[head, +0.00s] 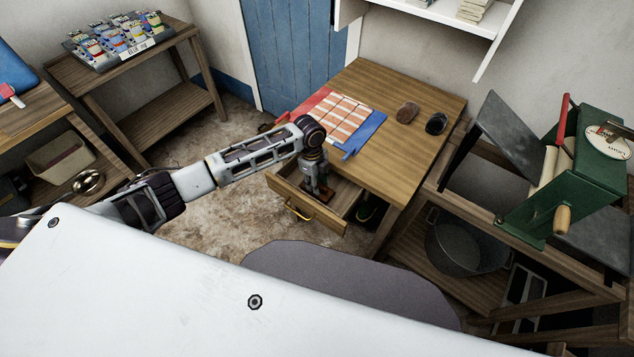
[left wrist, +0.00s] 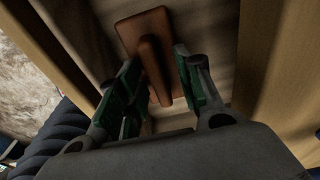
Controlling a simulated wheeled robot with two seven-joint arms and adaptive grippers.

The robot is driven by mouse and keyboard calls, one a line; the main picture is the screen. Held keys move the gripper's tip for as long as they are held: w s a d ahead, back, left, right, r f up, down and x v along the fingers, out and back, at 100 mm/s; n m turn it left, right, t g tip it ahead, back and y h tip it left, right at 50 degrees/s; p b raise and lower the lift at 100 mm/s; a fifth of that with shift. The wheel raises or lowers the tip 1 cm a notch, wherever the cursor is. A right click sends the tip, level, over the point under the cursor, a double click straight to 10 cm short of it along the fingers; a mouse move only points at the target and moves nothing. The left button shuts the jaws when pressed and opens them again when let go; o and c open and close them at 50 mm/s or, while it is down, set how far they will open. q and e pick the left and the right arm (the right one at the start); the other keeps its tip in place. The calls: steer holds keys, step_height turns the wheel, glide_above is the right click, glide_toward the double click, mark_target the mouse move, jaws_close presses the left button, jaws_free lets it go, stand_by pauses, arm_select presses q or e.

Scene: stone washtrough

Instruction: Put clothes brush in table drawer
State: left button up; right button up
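The table drawer (head: 335,222) under the wooden table is pulled open, with a brass handle on its front. My left gripper (head: 318,192) reaches down into it. A reddish-brown wooden piece with a flat rectangular plate and a raised grip, probably the clothes brush (left wrist: 152,45), is in the drawer below my left gripper. In the left wrist view my left gripper (left wrist: 158,72) has its two green-padded fingers spread on either side of the raised grip, with a small gap showing at the right finger. The right gripper is not in view.
A brown oval item (head: 407,112) and a black one (head: 436,123) lie on the table (head: 400,155), beside a striped cloth (head: 348,115). A green mangle (head: 570,170) stands at right.

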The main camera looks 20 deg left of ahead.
arm_select(q)
steer(key=shift+r, duration=0.4)
steer(key=r, duration=0.4)
steer(key=shift+w+a+r, duration=0.15)
steer(key=shift+a, duration=0.15)
step_height(320, 180, up, 7)
steer(key=shift+a+f, duration=0.2)
steer(key=shift+a, duration=0.15)
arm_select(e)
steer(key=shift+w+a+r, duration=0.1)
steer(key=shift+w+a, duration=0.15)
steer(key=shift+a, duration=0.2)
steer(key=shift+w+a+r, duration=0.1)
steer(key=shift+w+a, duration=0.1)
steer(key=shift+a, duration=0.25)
arm_select(q)
steer(key=shift+w, duration=0.1)
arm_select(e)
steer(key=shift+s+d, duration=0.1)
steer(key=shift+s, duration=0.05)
